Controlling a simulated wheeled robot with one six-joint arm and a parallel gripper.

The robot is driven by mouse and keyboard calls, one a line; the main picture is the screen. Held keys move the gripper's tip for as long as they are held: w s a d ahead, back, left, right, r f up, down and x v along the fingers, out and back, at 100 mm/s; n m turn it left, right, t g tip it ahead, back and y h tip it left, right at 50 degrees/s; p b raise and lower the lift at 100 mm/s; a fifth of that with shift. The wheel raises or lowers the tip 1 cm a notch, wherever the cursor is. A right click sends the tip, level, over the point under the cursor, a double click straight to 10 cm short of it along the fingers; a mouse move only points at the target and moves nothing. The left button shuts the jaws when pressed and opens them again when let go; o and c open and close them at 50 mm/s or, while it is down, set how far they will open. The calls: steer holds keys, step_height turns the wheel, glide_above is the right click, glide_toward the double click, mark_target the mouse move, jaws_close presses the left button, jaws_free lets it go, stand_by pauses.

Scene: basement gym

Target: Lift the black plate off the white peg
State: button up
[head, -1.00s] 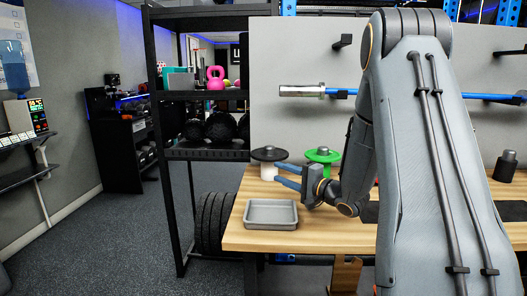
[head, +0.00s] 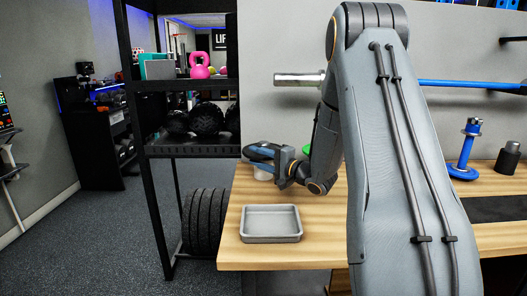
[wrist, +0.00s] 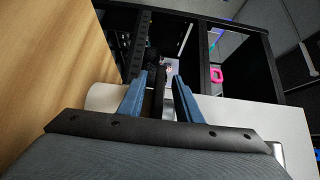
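The black plate (head: 262,149) lies flat at the table's back left, low over the white base (head: 262,173) of the peg; the arm and fingers cover part of both. My gripper (head: 262,158) is at the plate's near right side. In the wrist view, turned sideways, the two blue fingers of my gripper (wrist: 160,95) stand apart, with a dark strip between them that looks like the plate's edge. A grey metal piece shows beside the strip. Whether either finger touches the plate cannot be told. The white peg's shaft is hidden.
A grey tray (head: 271,236) sits at the table's front left. A blue stand (head: 467,147) and a dark weight (head: 508,158) are at the right. A black shelf rack (head: 190,150) stands left of the table. A metal bar (head: 298,80) crosses the wall panel above.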

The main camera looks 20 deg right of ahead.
mark_target(250, 153)
steer(key=shift+x, duration=1.95)
steer(key=shift+d, duration=0.1)
jaws_close()
steer(key=shift+f, duration=0.1)
